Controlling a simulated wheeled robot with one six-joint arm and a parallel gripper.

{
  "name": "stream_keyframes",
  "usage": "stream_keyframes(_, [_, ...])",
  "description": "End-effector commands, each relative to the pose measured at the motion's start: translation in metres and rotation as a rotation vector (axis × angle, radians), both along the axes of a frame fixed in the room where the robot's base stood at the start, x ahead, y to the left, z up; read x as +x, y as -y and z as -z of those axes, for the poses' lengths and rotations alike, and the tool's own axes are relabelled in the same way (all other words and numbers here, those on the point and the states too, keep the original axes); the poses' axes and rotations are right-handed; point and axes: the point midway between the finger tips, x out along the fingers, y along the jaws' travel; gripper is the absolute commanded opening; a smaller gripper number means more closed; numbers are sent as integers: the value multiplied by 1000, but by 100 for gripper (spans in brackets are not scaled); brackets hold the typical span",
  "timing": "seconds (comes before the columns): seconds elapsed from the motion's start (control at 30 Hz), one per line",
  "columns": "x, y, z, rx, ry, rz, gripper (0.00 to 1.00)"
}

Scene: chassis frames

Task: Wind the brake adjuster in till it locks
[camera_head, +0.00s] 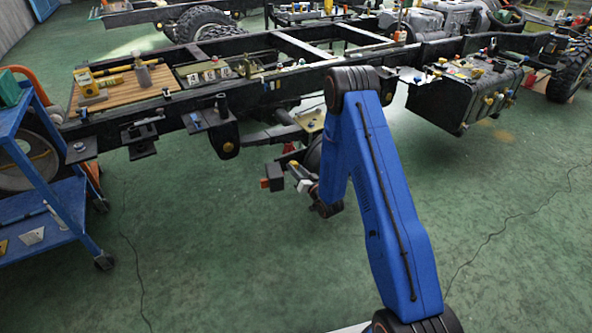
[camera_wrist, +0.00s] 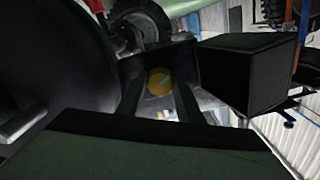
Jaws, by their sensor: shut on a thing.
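In the wrist view a round brass-yellow piece (camera_wrist: 159,82), which looks like the adjuster's head, sits between the two dark fingers of my gripper (camera_wrist: 160,97). The gripper is shut on it. A small pale mark shows on its face. In the head view my blue arm reaches down under the near chassis rail (camera_head: 290,72), and my gripper (camera_head: 297,172) is low beside the axle parts, small and partly hidden. The adjuster's shaft and how deep it sits cannot be made out.
A dark box-shaped block (camera_wrist: 247,72) stands close to the right of the fingers. A large dark curved part (camera_wrist: 50,70) fills the left. In the head view a blue cart (camera_head: 40,190) stands at left, and a black tank (camera_head: 465,95) hangs right of my arm. Green floor in front is mostly clear.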

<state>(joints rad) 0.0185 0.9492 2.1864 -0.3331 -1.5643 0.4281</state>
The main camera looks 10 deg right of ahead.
Motion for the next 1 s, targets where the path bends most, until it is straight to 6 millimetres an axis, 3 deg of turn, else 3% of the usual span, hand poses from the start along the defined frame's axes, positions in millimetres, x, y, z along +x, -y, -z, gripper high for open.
stream_keyframes(0.43, [1, 1, -1, 0, 3, 2, 10])
stream_keyframes(0.47, [1, 1, -1, 0, 3, 2, 40])
stream_keyframes(0.5, [1, 1, -1, 0, 3, 2, 49])
stream_keyframes(0.87, [-2, 1, 0, 0, 1, 0, 50])
stream_keyframes(1.0, [-13, 5, 0, 0, 0, 1, 50])
